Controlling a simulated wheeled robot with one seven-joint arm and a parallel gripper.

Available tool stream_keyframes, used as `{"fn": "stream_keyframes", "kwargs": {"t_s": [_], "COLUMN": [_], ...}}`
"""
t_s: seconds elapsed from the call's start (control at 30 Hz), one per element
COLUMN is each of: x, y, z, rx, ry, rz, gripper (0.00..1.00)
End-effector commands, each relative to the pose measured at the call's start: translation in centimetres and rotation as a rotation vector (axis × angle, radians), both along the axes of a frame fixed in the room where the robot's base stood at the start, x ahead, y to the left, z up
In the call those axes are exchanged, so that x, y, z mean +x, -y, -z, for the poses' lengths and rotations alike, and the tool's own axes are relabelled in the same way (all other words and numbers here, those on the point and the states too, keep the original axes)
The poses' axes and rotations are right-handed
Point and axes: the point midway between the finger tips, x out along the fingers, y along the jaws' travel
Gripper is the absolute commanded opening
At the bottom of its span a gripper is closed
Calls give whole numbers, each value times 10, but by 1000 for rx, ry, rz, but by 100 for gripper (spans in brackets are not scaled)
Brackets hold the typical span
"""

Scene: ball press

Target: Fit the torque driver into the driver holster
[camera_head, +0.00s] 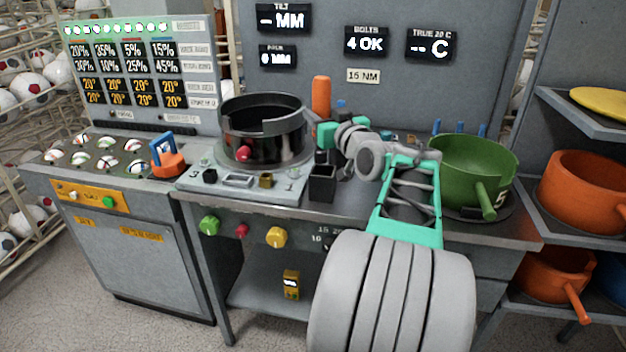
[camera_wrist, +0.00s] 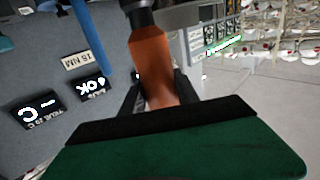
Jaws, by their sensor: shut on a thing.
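The torque driver (camera_head: 321,96) has an orange handle and stands roughly upright in the head view. My gripper (camera_head: 327,134) is shut on it, below the top of the handle. In the wrist view the orange handle (camera_wrist: 152,62) sits between my dark fingers (camera_wrist: 160,96), with a black part at its end. A black open-topped square box (camera_head: 322,184), seemingly the driver holster, stands at the front edge of the bench, below the driver. A dark part shows between gripper and box; I cannot tell whether it is the driver's shaft or whether it enters the box.
A black ring-shaped press vessel (camera_head: 262,128) stands left of the driver on a grey base. A green pot (camera_head: 470,170) stands to the right, behind my arm. An orange-and-blue clamp-like item (camera_head: 168,160) sits at the left. A display panel (camera_head: 375,80) rises behind.

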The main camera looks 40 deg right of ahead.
Motion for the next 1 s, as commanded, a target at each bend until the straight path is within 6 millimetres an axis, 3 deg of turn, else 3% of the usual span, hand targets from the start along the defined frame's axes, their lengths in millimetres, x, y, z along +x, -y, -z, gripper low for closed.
{"fn": "stream_keyframes", "kwargs": {"t_s": [0.5, 0.93, 0.97, 1.0], "x": [-6, -5, -5, -5], "y": [9, 7, 7, 7], "z": [93, 100, 101, 101], "rx": [3, -1, 2, 2], "ry": [0, 2, -1, -1], "rz": [16, 13, 13, 13], "gripper": [0, 0, 38, 42]}}
